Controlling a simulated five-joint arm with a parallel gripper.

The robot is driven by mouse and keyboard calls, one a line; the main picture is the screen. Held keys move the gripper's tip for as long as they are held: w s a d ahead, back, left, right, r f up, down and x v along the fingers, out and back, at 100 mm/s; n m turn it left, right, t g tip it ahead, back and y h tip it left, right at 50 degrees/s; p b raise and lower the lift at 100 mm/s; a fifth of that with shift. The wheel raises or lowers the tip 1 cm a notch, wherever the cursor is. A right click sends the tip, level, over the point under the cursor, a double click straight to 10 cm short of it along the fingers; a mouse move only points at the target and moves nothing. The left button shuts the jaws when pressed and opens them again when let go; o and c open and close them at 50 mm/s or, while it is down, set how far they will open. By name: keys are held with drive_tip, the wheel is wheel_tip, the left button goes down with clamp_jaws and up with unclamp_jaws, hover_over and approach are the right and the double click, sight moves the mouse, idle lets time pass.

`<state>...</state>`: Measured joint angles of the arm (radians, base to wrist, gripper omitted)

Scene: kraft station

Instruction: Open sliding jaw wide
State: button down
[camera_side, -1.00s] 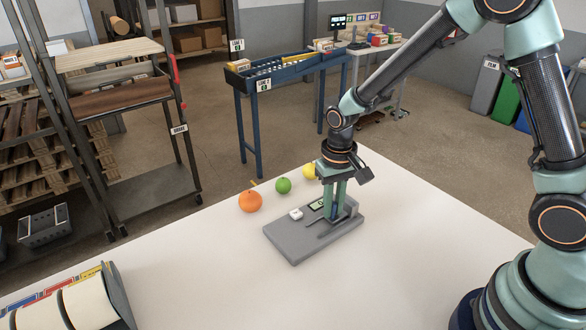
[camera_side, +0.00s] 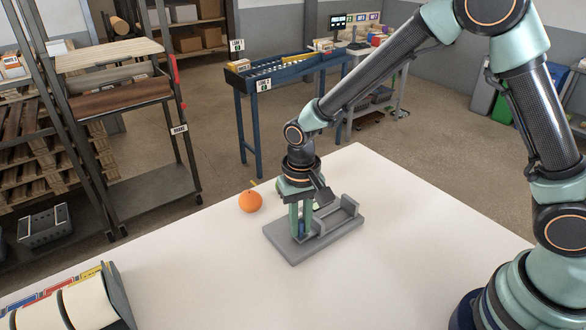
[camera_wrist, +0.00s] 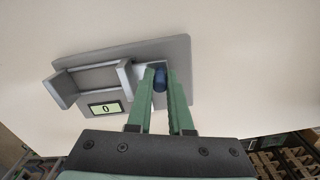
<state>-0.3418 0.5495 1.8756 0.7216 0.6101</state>
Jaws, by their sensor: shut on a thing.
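A grey sliding-jaw gauge (camera_side: 285,249) lies on the white table in the side view; its base (camera_wrist: 180,50) also shows in the wrist view. Its end jaw (camera_side: 351,205) stands at the right end in the side view. Its sliding jaw (camera_wrist: 126,74) stands apart from the end jaw, with an open gap between them. My gripper (camera_side: 301,234) is shut on the blue knob (camera_wrist: 160,79) beside the sliding jaw, fingers pointing down. A small display (camera_wrist: 106,108) on the gauge reads 0.
An orange (camera_side: 250,201) sits on the table behind and left of the gauge. Paper rolls in a holder (camera_side: 88,305) stand at the front left. The table (camera_side: 400,250) right of and in front of the gauge is clear.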

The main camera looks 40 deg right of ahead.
drive_tip(key=shift+a, duration=0.25)
drive_tip(key=c, duration=0.9)
unclamp_jaws()
drive_tip(key=shift+o, duration=0.4)
drive_tip(key=shift+d, duration=0.1)
wheel_tip(320, 180, up, 12)
drive_tip(key=shift+r, duration=0.15)
drive_tip(key=s+d+r+n+t, duration=0.1)
drive_tip(key=s+d+r+t, duration=0.1)
drive_tip(key=s+d+r, duration=0.2)
drive_tip(key=s+d+r+n+t, duration=0.2)
drive_tip(key=s+d, duration=0.4)
drive_tip(key=d, duration=0.4)
wheel_tip(320, 180, up, 2)
drive_tip(key=shift+r+t, duration=0.1)
drive_tip(key=shift+t, duration=0.7)
